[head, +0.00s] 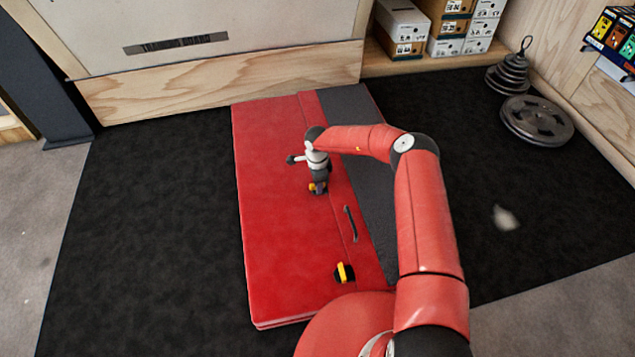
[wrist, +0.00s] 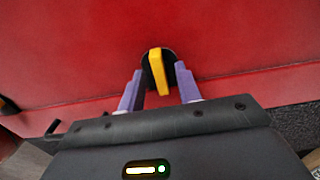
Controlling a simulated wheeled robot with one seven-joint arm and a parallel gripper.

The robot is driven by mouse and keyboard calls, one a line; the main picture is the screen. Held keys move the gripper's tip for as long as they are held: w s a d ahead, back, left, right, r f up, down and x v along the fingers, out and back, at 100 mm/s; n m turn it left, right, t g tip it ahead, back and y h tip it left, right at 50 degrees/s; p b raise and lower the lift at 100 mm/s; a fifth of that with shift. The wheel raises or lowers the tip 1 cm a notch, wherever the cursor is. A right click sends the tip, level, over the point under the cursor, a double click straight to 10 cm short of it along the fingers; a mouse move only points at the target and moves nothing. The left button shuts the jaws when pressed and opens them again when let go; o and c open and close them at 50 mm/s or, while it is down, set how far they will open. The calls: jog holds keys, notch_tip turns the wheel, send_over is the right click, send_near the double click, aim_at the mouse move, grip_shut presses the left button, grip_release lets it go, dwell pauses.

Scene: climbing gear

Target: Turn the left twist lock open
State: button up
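A red pad (head: 280,220) lies on the dark mat with two black-and-yellow twist locks on it. The farther lock (head: 313,187), slightly further left in the head view, is partly covered by my gripper (head: 319,184). In the wrist view this lock's yellow bar (wrist: 158,68) runs roughly up and down over a round black base. My gripper (wrist: 160,78) points down at it, its purple fingers apart on either side of the bar with gaps showing. Whether either finger touches the base is unclear. The nearer lock (head: 344,272) stands uncovered, its yellow bar roughly upright in the head view.
A dark strap handle (head: 351,223) lies on the pad between the locks. A grey strip (head: 365,180) runs along the pad's right side. Weight plates (head: 537,120) and boxes (head: 460,25) stand at the back. The dark mat (head: 150,220) left of the pad is clear.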

notch_tip(320, 180, up, 8)
jog(key=shift+f+p, duration=0.1)
jog(key=shift+p, duration=0.4)
dwell(0.5)
